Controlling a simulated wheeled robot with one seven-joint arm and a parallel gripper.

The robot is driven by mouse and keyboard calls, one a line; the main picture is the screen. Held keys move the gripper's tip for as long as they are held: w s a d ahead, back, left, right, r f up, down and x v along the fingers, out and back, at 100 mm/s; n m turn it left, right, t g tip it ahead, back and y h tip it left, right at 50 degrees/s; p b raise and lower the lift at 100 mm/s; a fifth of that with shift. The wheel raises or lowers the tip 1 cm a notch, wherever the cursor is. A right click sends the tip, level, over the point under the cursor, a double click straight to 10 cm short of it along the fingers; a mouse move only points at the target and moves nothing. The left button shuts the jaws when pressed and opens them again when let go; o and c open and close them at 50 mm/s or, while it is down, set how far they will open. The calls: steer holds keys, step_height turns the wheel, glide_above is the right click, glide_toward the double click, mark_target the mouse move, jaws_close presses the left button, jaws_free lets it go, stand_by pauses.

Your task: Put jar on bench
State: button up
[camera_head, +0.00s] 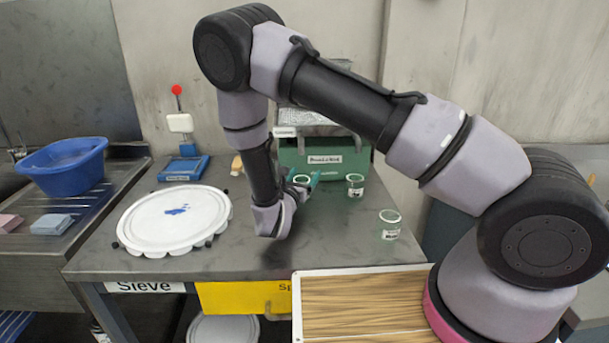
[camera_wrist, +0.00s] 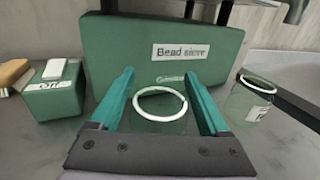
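My gripper (camera_head: 303,180) reaches down over the grey steel table in front of the green sieve box. Its two teal fingers (camera_wrist: 160,90) stand on either side of a green glass jar (camera_wrist: 160,104) with a white rim. A narrow gap shows between the rim and each finger, so the gripper looks open around this jar. The jar's lower part is hidden by the gripper. A second jar (camera_head: 355,186) stands to the right, also seen in the wrist view (camera_wrist: 250,102). A third jar (camera_head: 390,225) stands nearer, by the table's right side. The steel tabletop (camera_head: 330,235) carries them.
A green "Bead sieve" box (camera_wrist: 165,50) stands behind the jar. A small green block (camera_wrist: 55,95) is to its left. A round white lid (camera_head: 170,218), a blue scale (camera_head: 184,168) and a blue basin (camera_head: 63,165) lie left. A wood-grained panel (camera_head: 360,305) is in front.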

steer(key=shift+o, duration=0.3)
steer(key=shift+s+r, duration=0.1)
steer(key=shift+r, duration=0.05)
steer(key=v, duration=1.1)
steer(key=shift+s+a, duration=0.15)
steer(key=shift+s, duration=0.2)
steer(key=s+d+r+m+g+h, duration=0.1)
steer(key=s+d+r+m+g, duration=0.1)
steer(key=d+r+m+g, duration=0.7)
steer(key=s+d+r+m+g+h, duration=0.2)
steer(key=d+r+m+g, duration=0.5)
steer(key=d+m, duration=0.4)
steer(key=s+d+r+m+t+y, duration=0.2)
steer(key=s+r+m+y, duration=0.3)
steer(key=r+m, duration=0.3)
steer(key=s+d+r+m+t+y, duration=0.3)
steer(key=s+r+m+t+y, duration=0.1)
steer(key=r, duration=0.7)
steer(key=s+m+y, duration=0.1)
steer(key=m+y, duration=0.1)
steer(key=m, duration=0.1)
steer(key=shift+s+r+m+t+y, duration=0.15)
steer(key=shift+m+t+y, duration=0.15)
steer(key=shift+m+y, duration=0.1)
